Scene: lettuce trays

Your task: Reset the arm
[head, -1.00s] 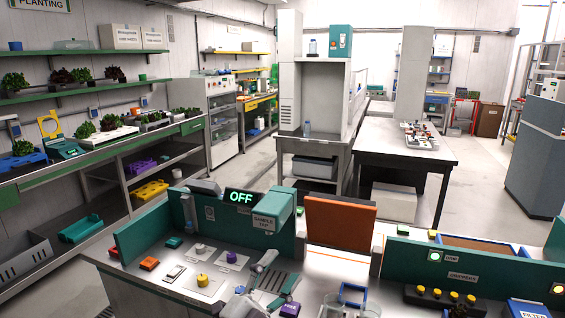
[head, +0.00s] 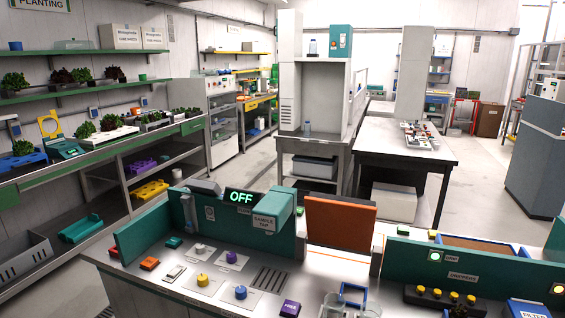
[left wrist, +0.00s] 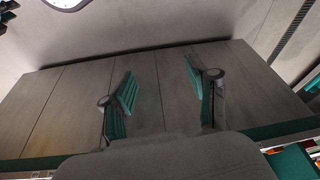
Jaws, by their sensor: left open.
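My left gripper (left wrist: 163,100) shows in the left wrist view, with its two green-padded fingers spread apart. Nothing is between them, and grey wall panels lie behind. Neither gripper nor arm shows in the head view. The task names no other object.
A bench (head: 205,264) with coloured knobs, a drain grate and a green sample tap (head: 270,215) reading OFF is in front of me. An orange panel (head: 340,228) stands beside it. Shelves with lettuce trays line the left wall. A grey table (head: 410,150) stands further back.

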